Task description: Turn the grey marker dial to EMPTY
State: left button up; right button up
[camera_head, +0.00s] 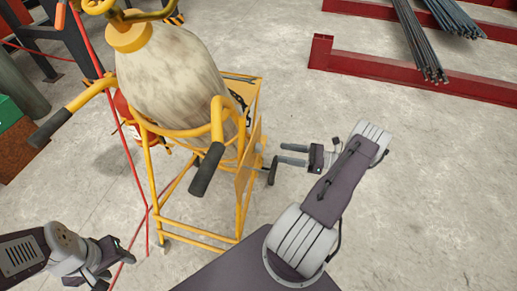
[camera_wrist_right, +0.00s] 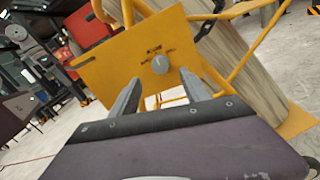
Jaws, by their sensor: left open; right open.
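The grey marker dial (camera_wrist_right: 159,64) is a small round knob on a yellow plate (camera_wrist_right: 120,72), with small dark markings around it that are too small to read. In the head view the plate (camera_head: 246,170) shows nearly edge-on on the right side of the yellow cart, and I cannot make out the dial there. My right gripper (camera_head: 283,154) is open and points left at the plate. In the right wrist view its two fingers (camera_wrist_right: 163,95) are spread below the dial, one to each side, apart from it. My left gripper (camera_head: 114,268) is open and empty at the lower left.
The yellow cart (camera_head: 195,235) carries a large pale, stained cylinder (camera_head: 170,75) and has black-gripped handles (camera_head: 207,170) sticking out. A red cable (camera_head: 110,100) hangs at its left. Red racks with rebar (camera_head: 420,45) lie at the upper right. The floor (camera_head: 430,190) at right is clear.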

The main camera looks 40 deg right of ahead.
aim_at(259, 148)
jog(key=x, duration=0.7)
jog(key=shift+w+a, duration=0.2)
jog(key=shift+w, duration=0.15)
jog(key=shift+f, duration=0.1)
grip_shut()
